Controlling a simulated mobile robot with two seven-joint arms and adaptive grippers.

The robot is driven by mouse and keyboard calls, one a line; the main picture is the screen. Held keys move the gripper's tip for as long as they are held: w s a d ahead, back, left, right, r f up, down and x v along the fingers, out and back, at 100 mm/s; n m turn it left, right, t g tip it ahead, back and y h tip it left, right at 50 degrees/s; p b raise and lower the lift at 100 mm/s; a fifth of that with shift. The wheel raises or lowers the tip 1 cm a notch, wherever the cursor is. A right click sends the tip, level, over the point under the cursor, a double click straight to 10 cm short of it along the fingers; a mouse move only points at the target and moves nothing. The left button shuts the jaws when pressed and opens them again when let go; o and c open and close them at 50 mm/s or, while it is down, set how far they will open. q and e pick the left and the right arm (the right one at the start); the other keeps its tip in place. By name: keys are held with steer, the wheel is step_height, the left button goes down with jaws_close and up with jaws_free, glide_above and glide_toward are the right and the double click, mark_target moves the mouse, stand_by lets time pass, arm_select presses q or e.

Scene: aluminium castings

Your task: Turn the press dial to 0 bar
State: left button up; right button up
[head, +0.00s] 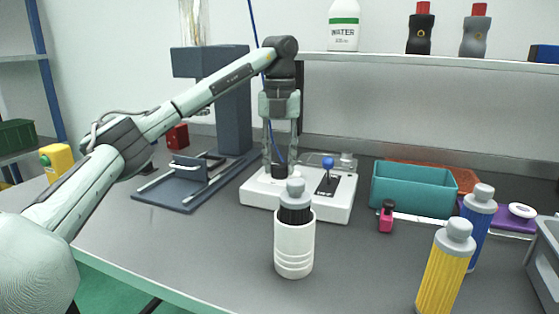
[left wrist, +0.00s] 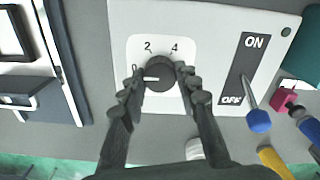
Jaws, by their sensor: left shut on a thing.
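The black dial (left wrist: 161,76) sits on a white square scale plate (left wrist: 135,45) marked 0, 2 and 4, on the white control box (head: 318,211). In the left wrist view its white pointer line points left, close to the 0 mark. The part of the scale below and right of the dial is hidden by my fingers. My left gripper (head: 279,168) reaches down onto the box from above. In the left wrist view (left wrist: 160,82) its fingers are shut on the dial from both sides. My right gripper is in neither view.
A lever with a blue knob (head: 328,162) stands beside the dial, on an ON/OFF plate. The dark blue press (head: 232,105) stands left. A white bottle with a grey cap (head: 294,245) stands in front of the box; a teal bin (head: 413,193) is right.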

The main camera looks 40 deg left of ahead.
mark_target(279, 165)
arm_select(q)
steer(key=o, duration=1.1)
steer(key=shift+o, duration=0.2)
step_height(279, 165, up, 12)
stand_by(0.4)
